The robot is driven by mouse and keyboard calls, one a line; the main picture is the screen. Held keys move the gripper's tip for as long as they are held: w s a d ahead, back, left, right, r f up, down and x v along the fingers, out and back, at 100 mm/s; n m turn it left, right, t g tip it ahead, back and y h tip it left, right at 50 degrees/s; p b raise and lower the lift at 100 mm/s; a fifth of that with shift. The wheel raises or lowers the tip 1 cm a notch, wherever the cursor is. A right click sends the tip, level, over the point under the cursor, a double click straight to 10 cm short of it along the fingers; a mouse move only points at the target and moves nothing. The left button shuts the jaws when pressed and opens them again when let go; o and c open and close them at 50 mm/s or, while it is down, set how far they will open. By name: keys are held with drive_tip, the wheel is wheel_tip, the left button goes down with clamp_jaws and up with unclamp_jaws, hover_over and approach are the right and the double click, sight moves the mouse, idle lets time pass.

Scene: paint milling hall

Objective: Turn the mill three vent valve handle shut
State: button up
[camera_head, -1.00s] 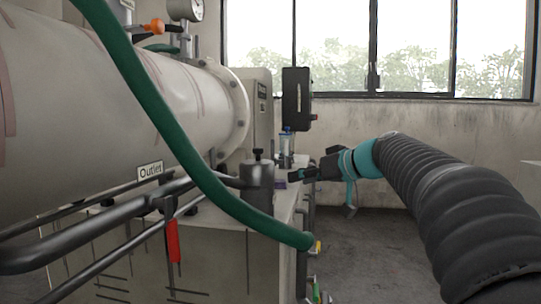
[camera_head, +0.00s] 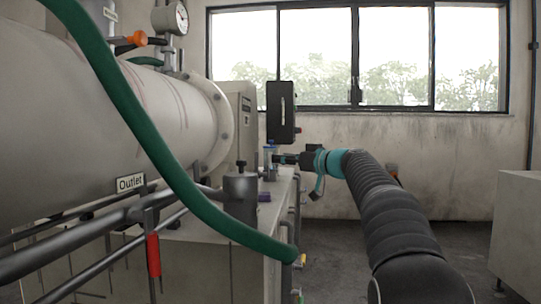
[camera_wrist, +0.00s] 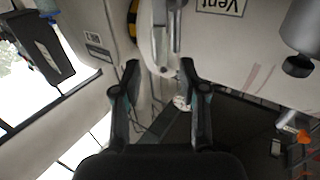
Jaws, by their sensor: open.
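A sign reading "Vent" (camera_wrist: 220,6) shows upside down at the top of the wrist view, on a pale surface. A grey metal lever-like part (camera_wrist: 166,35) hangs beside it; I cannot tell if it is the vent valve handle. An orange part (camera_wrist: 303,137) is at the lower right edge. In the head view an orange handle (camera_head: 136,39) sits on top of the pale drum (camera_head: 90,110), its label unreadable. My gripper (camera_wrist: 159,68) is open and empty, its fingertips just below the grey part in the picture. In the head view it (camera_head: 283,158) is beyond the drum's flange.
A green hose (camera_head: 150,150) crosses the foreground. An "Outlet" sign (camera_head: 130,183) and red handle (camera_head: 153,255) are at lower left. A blue-topped bottle (camera_head: 270,160) stands near my gripper. A black box (camera_head: 280,112) is behind. Floor (camera_head: 345,240) is open at right.

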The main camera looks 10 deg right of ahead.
sight(270, 157)
drive_tip(key=p+x, duration=0.1)
drive_tip(key=x, duration=0.4)
drive_tip(key=shift+w+a, duration=0.25)
drive_tip(key=shift+w, duration=0.05)
clamp_jaws()
drive_tip(key=shift+d, duration=0.1)
